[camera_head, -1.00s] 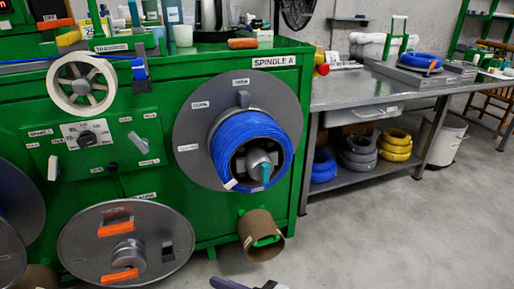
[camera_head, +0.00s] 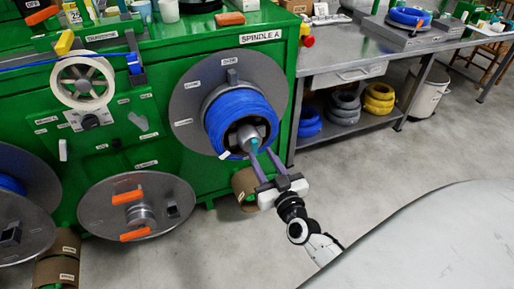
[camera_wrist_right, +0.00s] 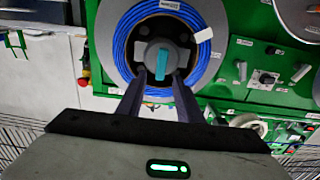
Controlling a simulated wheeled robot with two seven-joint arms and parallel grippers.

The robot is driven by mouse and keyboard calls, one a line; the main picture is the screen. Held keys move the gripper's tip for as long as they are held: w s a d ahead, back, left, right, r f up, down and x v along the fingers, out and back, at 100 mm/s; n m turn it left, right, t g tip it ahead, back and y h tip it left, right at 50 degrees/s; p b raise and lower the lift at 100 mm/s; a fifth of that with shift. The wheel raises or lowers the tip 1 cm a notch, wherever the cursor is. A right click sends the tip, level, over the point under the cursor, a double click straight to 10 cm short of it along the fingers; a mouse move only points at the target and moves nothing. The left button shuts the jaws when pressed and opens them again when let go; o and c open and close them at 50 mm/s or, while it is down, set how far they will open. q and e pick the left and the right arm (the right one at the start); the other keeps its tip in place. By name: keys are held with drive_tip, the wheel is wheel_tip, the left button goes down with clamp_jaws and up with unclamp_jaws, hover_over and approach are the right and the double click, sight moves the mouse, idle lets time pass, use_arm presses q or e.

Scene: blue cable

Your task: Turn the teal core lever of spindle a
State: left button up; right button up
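Spindle A (camera_head: 180,100) is a grey disc on the green cabinet, carrying a coil of blue cable (camera_head: 228,108). At its centre is a grey hub with the teal core lever (camera_head: 254,146). In the right wrist view the teal lever (camera_wrist_right: 162,63) stands upright on the hub, inside the blue coil (camera_wrist_right: 122,45). My right gripper (camera_head: 260,156) is open, its two fingers pointing at the hub. In the right wrist view the fingers (camera_wrist_right: 160,76) lie left and right of the lever, with a gap on each side. My left gripper is out of view.
A brown cardboard core (camera_head: 242,184) sticks out below spindle A. A grey disc with orange handles (camera_head: 95,207) is at lower left. A metal bench (camera_head: 345,57) with yellow, grey and blue coils underneath stands to the right. Open floor lies in front.

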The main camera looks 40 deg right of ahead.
sight(256, 146)
drive_tip(key=shift+x, duration=2.25)
drive_tip(key=shift+c, duration=0.5)
clamp_jaws()
drive_tip(key=shift+m, duration=0.3)
drive_tip(key=m+b, duration=0.1)
drive_tip(key=m, duration=0.4)
drive_tip(key=d+f+m+b, duration=0.1)
drive_tip(key=m, duration=0.5)
drive_tip(key=f+m+b, duration=0.1)
drive_tip(key=m, duration=0.5)
drive_tip(key=shift+s+d, duration=0.25)
drive_tip(key=shift+d, duration=0.15)
drive_tip(key=shift+m, duration=0.3)
